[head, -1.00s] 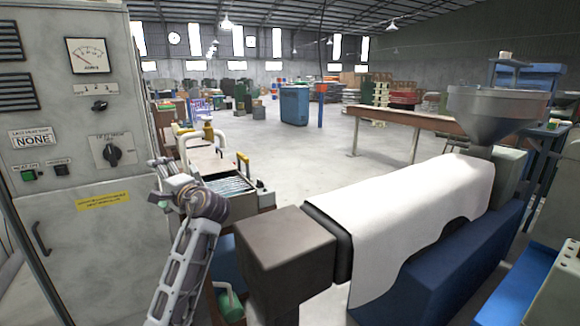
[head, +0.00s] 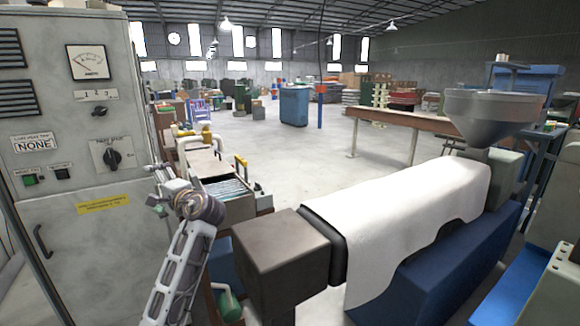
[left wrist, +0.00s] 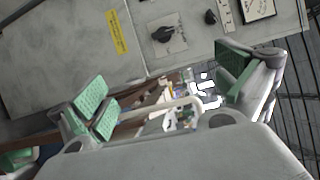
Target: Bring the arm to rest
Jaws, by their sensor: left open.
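My left arm comes up from the bottom left of the head view, and its gripper (head: 160,186) is in front of the grey control cabinet (head: 80,245). In the left wrist view the left gripper (left wrist: 165,92) has its green-padded fingers wide apart with nothing between them. The cabinet (left wrist: 75,45) fills the upper part of that view, tilted, with its yellow label and black knob. My right gripper is not in view.
A machine with a brown block (head: 280,255), a white cloth (head: 405,215) and a metal hopper (head: 490,110) stands to the right of the arm. A water trough (head: 228,195) lies just beyond the gripper. Open floor (head: 300,150) lies farther back.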

